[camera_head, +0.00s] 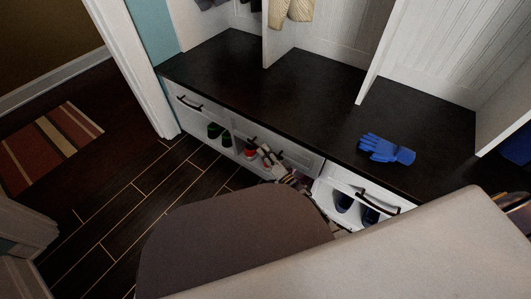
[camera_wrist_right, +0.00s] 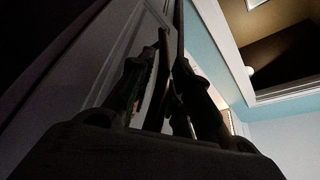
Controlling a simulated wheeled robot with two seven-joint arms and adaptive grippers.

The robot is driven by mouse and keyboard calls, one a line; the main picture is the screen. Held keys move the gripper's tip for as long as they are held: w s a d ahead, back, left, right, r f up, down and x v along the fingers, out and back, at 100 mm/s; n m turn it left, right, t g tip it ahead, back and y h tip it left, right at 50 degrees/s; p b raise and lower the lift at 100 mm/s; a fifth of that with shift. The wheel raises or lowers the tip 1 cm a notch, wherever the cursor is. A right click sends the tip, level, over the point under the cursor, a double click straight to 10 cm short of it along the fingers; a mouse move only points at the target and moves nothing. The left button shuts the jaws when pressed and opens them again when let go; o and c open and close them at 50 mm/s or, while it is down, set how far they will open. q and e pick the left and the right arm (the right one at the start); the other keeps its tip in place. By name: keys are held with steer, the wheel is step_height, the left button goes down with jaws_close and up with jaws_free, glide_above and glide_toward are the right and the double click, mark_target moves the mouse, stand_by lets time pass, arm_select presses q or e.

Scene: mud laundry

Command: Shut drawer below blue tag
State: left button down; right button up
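The white drawers run under the dark bench top (camera_head: 290,85). The left drawer (camera_head: 185,95) and the middle drawer (camera_head: 300,155) have fronts in line with the bench. The right drawer (camera_head: 335,187), with a dark handle (camera_head: 378,203), sits below a blue glove (camera_head: 386,149); I cannot tell how far out it stands. No blue tag can be made out. My left gripper is not seen.
Green shoes (camera_head: 218,131) and red items (camera_head: 251,148) stand in the open space under the left and middle drawers. A striped rug (camera_head: 52,150) lies at the left. The wood floor (camera_head: 130,205) at the front left is clear.

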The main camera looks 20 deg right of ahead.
jaws_close()
steer(key=shift+w+d, duration=0.15)
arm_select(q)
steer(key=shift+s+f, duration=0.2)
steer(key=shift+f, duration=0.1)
arm_select(e)
steer(key=shift+w+d, duration=0.65)
steer(key=shift+d, duration=0.25)
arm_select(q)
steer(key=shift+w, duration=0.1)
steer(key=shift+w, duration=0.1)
arm_select(e)
jaws_free()
